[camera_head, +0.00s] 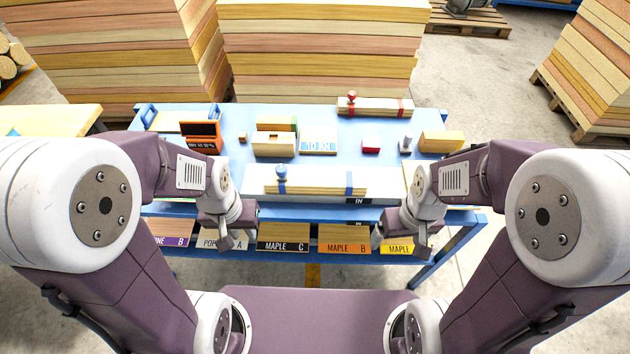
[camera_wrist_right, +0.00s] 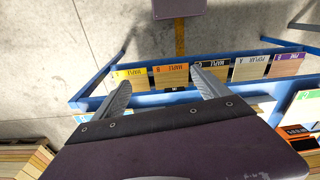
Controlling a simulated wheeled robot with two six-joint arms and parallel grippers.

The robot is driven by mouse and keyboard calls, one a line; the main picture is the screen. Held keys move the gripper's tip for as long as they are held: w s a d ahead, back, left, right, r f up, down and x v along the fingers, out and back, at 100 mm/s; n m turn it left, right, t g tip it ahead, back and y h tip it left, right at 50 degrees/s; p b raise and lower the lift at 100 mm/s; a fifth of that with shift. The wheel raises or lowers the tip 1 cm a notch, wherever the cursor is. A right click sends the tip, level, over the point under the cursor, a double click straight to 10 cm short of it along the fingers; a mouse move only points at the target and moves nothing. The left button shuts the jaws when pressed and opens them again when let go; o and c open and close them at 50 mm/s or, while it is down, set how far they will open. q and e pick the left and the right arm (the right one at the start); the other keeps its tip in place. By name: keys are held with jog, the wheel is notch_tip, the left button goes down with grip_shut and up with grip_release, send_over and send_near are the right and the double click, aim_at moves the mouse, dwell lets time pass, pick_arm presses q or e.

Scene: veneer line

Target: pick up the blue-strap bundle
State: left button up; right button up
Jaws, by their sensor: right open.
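The blue-strap bundle (camera_head: 315,181) is a flat stack of pale veneer strips with two blue straps and a blue knob near its left end. It lies on a light tray (camera_head: 260,196) marked IN, at the table's near side. My left gripper (camera_head: 236,238) hangs in front of the table, left of the bundle; its finger gap is unclear. My right gripper (camera_head: 400,241) is open and empty, right of and nearer than the bundle. Its spread fingers also show in the right wrist view (camera_wrist_right: 160,82), where I cannot make out the bundle.
A red-strap bundle (camera_head: 375,106) lies at the back of the blue table (camera_head: 235,130). Tall veneer stacks (camera_head: 320,50) stand behind.

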jog(key=w+a+r+n+b, duration=0.1)
jog(key=w+r+n, duration=0.2)
jog(key=w+n, duration=0.55)
jog(key=w+a+r+n+b, duration=0.15)
jog(key=w+r+n, duration=0.3)
jog(key=w, duration=0.65)
jog(key=n+b, duration=0.4)
send_over(349, 179)
jog(key=shift+g, duration=0.4)
jog(key=f, duration=1.4)
jog(key=shift+w+d+f, duration=0.1)
jog(key=shift+d+f, duration=0.1)
jog(key=shift+d, duration=0.05)
notch_tip(349, 179, down, 3)
jog(key=shift+p, duration=0.45)
jog(key=shift+f, duration=0.45)
jog(key=f+p, duration=0.1)
jog(key=f, duration=0.3)
jog(key=shift+s+a+p, duration=0.2)
jog(key=shift+p, duration=0.15)
jog(key=shift+w+f, duration=0.1)
jog(key=shift+f, duration=0.3)
pick_arm(q)
jog(key=f, duration=0.3)
jog(key=shift+s+d+f, duration=0.15)
jog(key=shift+d+f, duration=0.1)
jog(key=shift+f, duration=0.15)
pick_arm(e)
jog(key=shift+r, duration=0.1)
grip_shut()
